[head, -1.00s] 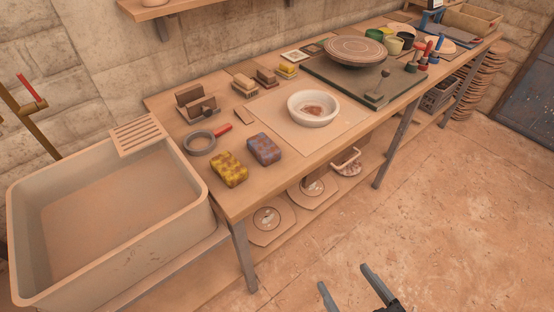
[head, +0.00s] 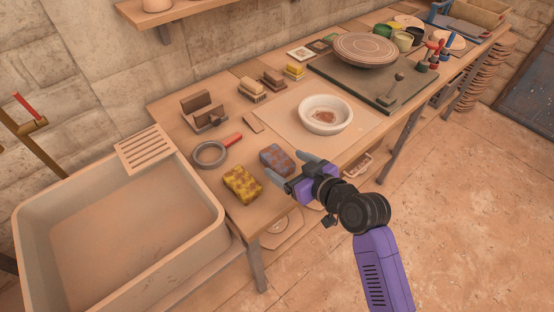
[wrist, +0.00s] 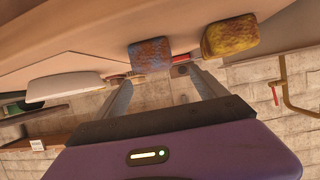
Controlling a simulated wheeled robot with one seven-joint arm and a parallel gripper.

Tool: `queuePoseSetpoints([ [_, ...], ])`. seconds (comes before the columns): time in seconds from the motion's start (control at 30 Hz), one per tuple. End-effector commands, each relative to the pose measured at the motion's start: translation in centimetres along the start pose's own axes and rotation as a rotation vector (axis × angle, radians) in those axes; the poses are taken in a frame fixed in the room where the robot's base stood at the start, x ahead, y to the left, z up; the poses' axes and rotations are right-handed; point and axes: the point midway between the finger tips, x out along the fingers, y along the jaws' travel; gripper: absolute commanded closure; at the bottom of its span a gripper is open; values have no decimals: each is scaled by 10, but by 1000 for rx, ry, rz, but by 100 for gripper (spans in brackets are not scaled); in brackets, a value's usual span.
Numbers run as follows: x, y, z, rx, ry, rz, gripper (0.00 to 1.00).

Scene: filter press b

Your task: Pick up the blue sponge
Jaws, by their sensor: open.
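The blue sponge (head: 277,159), blue with brown stains, lies on the wooden worktable (head: 235,198) near its front edge. In the head view my gripper (head: 290,168) is open and empty, close to the sponge on its right and front side, with part of the sponge behind a finger. In the wrist view the blue sponge (wrist: 150,54) appears ahead of and between the spread fingers (wrist: 160,92), apart from them as far as I can tell. A yellow sponge (head: 243,184) lies to the left of the blue one; it also shows in the wrist view (wrist: 230,36).
A white bowl (head: 326,107) stands on a pale board right of the sponge. A grey ring-shaped tool with a red handle (head: 209,155) lies behind the yellow sponge. A large sink (head: 213,222) adjoins the table's left end.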

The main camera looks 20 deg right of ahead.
Motion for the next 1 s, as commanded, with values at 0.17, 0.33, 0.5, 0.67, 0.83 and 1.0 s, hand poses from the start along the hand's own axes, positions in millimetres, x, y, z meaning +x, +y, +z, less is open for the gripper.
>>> queuePoseSetpoints([
  [0.17,17,1,0,0,-1,1,18],
  [0.33,37,5,1,0,0,0,18],
  [0.5,58,6,3,0,0,0,18],
  [0.67,65,7,4,0,1,2,18],
  [0.83,65,7,4,0,1,2,18],
  [1.0,65,6,4,0,1,2,46],
])
